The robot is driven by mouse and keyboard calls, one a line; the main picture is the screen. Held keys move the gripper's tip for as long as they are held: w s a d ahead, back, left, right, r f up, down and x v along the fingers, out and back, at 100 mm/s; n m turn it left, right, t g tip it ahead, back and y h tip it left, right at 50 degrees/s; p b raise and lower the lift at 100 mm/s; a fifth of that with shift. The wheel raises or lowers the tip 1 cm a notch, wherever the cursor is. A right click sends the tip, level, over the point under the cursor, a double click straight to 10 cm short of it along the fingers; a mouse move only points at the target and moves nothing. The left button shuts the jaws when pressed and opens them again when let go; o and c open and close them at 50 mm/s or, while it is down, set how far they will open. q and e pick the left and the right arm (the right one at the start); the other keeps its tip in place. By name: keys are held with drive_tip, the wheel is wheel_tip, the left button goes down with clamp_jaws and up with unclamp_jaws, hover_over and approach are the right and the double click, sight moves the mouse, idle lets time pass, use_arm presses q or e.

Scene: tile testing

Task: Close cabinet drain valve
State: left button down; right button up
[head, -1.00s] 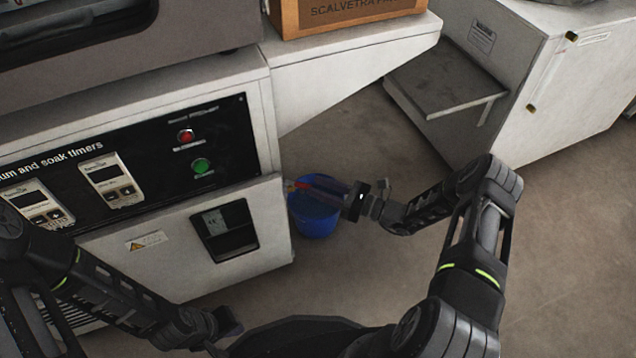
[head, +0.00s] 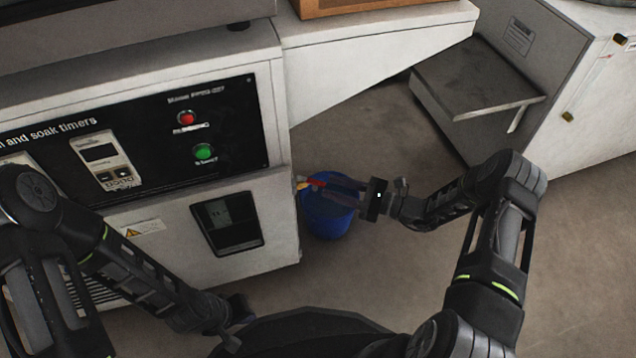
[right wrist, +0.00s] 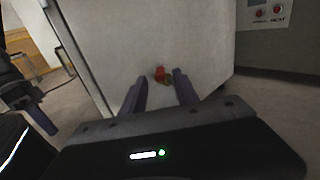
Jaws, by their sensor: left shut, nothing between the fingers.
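The drain valve (head: 301,184) sticks out low on the right side of the white cabinet (head: 282,219), with a red handle and a brass-coloured body. It also shows in the right wrist view (right wrist: 160,75), ahead and between the two finger lines. My right gripper (head: 330,190) is open, its purple fingers (right wrist: 158,90) pointing at the valve; no grip on it shows. Whether a fingertip touches it I cannot tell. My left gripper (head: 241,308) is shut and empty, low in front of the cabinet and partly hidden by my own arm.
A blue bucket (head: 327,220) stands on the floor below the valve, partly behind my right gripper. The cabinet front has a black panel with red (head: 186,118) and green (head: 204,152) buttons. A grey shelf (head: 475,80) juts from another white unit at right. Floor between is clear.

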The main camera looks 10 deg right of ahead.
sight(325, 185)
drive_tip(key=b+x, duration=0.1)
drive_tip(key=x, duration=0.4)
drive_tip(key=shift+a, duration=0.15)
clamp_jaws()
idle(1.3)
